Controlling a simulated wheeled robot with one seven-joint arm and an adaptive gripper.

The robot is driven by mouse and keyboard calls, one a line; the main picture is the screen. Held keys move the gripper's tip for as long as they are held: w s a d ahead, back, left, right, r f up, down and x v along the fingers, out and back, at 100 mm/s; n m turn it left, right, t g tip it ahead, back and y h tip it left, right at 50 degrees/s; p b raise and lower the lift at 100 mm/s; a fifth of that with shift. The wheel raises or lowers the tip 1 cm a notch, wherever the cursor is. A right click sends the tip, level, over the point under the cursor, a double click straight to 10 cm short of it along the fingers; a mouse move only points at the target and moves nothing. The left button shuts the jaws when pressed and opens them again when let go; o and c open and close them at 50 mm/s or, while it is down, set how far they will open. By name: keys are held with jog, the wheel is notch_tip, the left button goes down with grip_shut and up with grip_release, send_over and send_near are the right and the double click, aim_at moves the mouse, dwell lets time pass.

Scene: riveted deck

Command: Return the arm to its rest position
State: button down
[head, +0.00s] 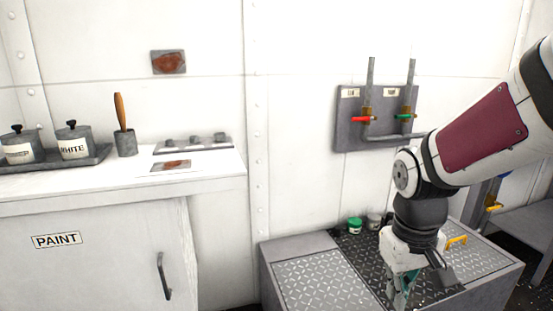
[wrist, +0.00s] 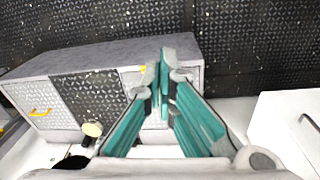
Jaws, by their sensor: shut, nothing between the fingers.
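My gripper (head: 402,291) hangs down in front of the low grey bench in the head view, with its lower end near the bottom edge of the picture. In the wrist view its teal fingers (wrist: 167,75) meet at the tips, with nothing between them. My arm comes in from the right of the head view and bends down at the wrist.
A valve panel (head: 375,120) with red and green handles hangs above. A paint cabinet (head: 90,245) with pots (head: 73,142) stands left. A yellow handle (head: 456,240) shows beside the gripper.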

jog(key=s+a+r+m, duration=0.1)
jog(key=s+r, duration=0.3)
jog(key=s, duration=0.7)
jog(key=s+a+r+m, duration=0.1)
jog(key=s+a+r, duration=0.15)
jog(key=s, duration=0.95)
notch_tip(320, 180, up, 30)
jog(key=d+t+p, duration=0.1)
jog(key=t+p, duration=0.2)
jog(key=p, duration=2.4)
jog(key=shift+d+f+t+y, duration=0.15)
jog(key=shift+f+t+y, duration=0.15)
jog(key=shift+y, duration=0.1)
jog(key=shift+w, duration=0.1)
